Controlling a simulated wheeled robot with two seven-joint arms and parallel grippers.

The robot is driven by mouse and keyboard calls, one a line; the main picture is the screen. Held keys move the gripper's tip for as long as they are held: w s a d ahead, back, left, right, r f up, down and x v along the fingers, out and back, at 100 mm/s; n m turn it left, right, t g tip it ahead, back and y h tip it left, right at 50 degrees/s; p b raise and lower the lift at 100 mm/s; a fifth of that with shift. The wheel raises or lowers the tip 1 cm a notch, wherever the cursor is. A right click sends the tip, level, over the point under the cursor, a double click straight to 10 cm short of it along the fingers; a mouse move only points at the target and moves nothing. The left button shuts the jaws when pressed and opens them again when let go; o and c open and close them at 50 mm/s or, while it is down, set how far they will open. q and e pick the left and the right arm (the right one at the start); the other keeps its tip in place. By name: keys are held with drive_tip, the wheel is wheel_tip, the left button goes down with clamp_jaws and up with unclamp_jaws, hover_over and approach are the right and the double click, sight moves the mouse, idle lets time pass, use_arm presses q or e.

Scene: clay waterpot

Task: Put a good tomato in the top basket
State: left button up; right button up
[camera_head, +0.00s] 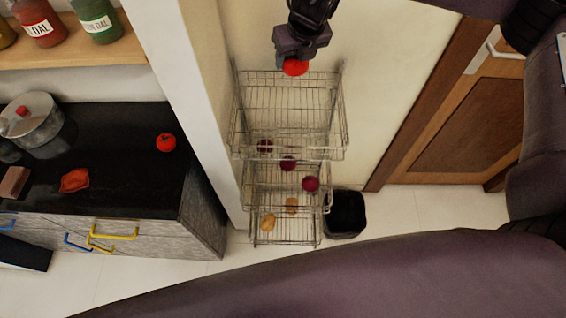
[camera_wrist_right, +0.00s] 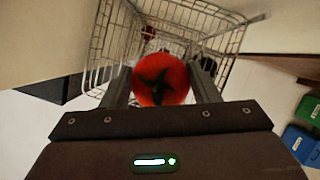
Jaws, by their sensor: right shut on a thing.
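A red tomato (camera_head: 295,67) is in my right gripper (camera_head: 300,52), over the back part of the top basket (camera_head: 345,125). In the right wrist view the tomato (camera_wrist_right: 160,79), with a dark green star-shaped calyx, sits between the two fingers of the right gripper (camera_wrist_right: 163,85). The wire top basket (camera_wrist_right: 105,40) lies beyond and below it. Another red tomato (camera_head: 166,142) rests on the black counter. A flatter, wrinkled red-orange one (camera_head: 75,180) lies nearer the counter's front. My left gripper is not in view.
Lower baskets hold purple-red round items (camera_head: 311,184) and yellowish-brown items (camera_head: 268,222). A black bin (camera_head: 345,214) stands right of the rack. A white wall edge (camera_head: 190,80) separates counter and rack. A pot (camera_head: 32,120) and a brown block (camera_head: 15,182) sit on the counter.

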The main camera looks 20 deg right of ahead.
drive_tip(key=shift+w+r, duration=0.25)
drive_tip(key=shift+f+n, duration=0.1)
drive_tip(key=shift+n, duration=0.2)
drive_tip(key=shift+s+f+b, duration=0.15)
drive_tip(key=shift+f+b, duration=0.4)
drive_tip(key=shift+b, duration=0.05)
wheel_tip(320, 180, down, 4)
drive_tip(key=b, duration=0.3)
drive_tip(key=shift+f, duration=0.25)
drive_tip(key=o, duration=1.1)
